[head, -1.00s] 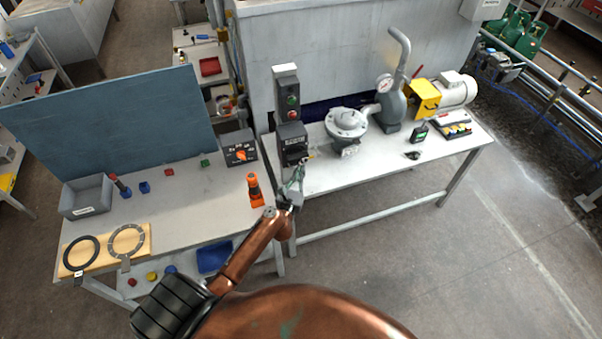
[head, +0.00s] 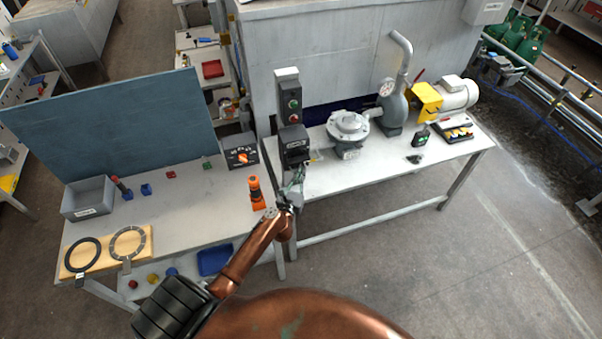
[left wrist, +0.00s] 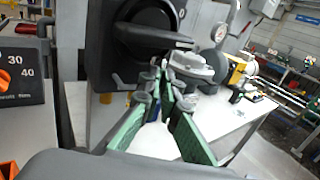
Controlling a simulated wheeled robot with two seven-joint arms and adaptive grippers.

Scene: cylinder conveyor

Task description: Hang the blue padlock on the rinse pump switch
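A small blue padlock-like block (head: 146,189) lies on the left bench, near the grey bin. The black switch box (head: 294,145) stands below a grey button panel, between the two benches; I take it for the rinse pump switch. Its black rotary handle (left wrist: 150,36) fills the upper middle of the left wrist view. My left gripper (head: 296,178) is just below and in front of this box. In the left wrist view its green-padded fingers (left wrist: 163,98) are apart, with a narrow gap; I see no padlock held. Their tips are close under the handle; contact is unclear. My right gripper is out of view.
An orange-black device (head: 256,194) stands on the left bench close to my left forearm. A dial box (head: 240,151), red and green blocks and a grey bin (head: 88,198) are also there. The pump (head: 347,127) stands on the right bench.

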